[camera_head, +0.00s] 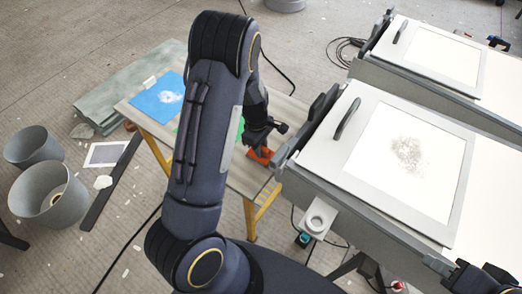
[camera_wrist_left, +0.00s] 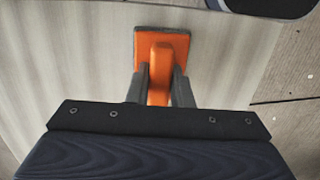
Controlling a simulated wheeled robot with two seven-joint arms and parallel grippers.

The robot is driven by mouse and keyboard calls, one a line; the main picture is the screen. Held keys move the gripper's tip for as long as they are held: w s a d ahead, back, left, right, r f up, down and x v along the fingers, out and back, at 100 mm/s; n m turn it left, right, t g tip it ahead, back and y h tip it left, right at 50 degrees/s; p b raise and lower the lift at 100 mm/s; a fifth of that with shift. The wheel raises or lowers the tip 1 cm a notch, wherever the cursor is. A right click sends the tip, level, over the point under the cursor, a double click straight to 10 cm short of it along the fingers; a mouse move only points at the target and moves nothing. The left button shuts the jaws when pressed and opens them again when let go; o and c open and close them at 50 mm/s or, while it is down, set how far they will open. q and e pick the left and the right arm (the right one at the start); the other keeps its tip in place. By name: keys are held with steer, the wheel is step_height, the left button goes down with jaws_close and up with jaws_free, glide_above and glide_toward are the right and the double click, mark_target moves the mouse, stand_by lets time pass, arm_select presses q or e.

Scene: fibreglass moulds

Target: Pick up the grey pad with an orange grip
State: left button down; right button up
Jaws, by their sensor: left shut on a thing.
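The pad with the orange grip (camera_wrist_left: 161,45) lies in the wrist view on the light wooden bench top, its orange plate and upright handle showing. Only a thin dark edge of its grey part is visible. My left gripper (camera_wrist_left: 163,88) is shut on the orange handle, one finger on each side. In the head view the orange pad (camera_head: 260,156) is near the bench's right end, below my left gripper (camera_head: 262,142), partly hidden by it. My right gripper (camera_head: 440,266) shows at the bottom right edge, mostly cut off; its jaws are unclear.
The bench (camera_head: 240,178) has yellow legs and holds a blue sheet (camera_head: 160,98). Grey buckets (camera_head: 50,195) stand on the floor at left. My left arm hides the bench's middle.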

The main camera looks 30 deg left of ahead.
arm_select(q)
steer(key=shift+r, duration=0.1)
steer(key=shift+r, duration=0.2)
steer(key=r, duration=0.3)
steer(key=shift+s+r, duration=0.25)
steer(key=shift+s, duration=0.05)
steer(key=s+r+p, duration=0.2)
steer(key=s+r, duration=0.7)
steer(key=s, duration=0.4)
steer(key=shift+s+a, duration=0.25)
steer(key=shift+a, duration=0.05)
